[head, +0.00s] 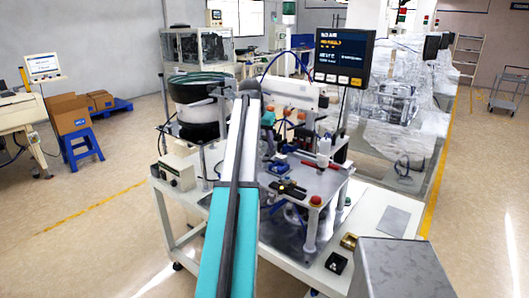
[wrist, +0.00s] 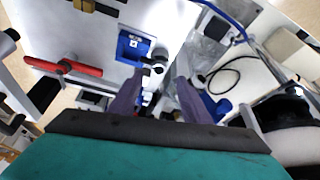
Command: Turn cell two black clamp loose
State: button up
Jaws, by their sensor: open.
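A black clamp (head: 290,189) sits on the grey fixture plate (head: 318,183), just right of my arm in the head view. No readable cell number shows on it. In the wrist view my gripper (wrist: 158,86) is open, its two grey-purple fingers apart with nothing held. Small black and white parts and a blue block (wrist: 132,47) show beyond the fingertips. A red-handled clamp (wrist: 78,68) lies left of the fingers, with a black bar (wrist: 44,92) beside it; I cannot tell if that bar is the black clamp. In the head view my arm hides part of the bench and the fingertips cannot be made out.
A red bar (head: 321,165) and a red knob (head: 315,200) stand on the fixture. A bowl feeder (head: 198,108) is left of my arm, and a monitor (head: 343,57) rises behind. The bench's right front holds a grey plate (head: 393,221) and small blocks.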

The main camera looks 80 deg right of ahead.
aim_at(266, 156)
jog(key=shift+p+x, duration=0.6)
jog(key=shift+x, duration=2.25)
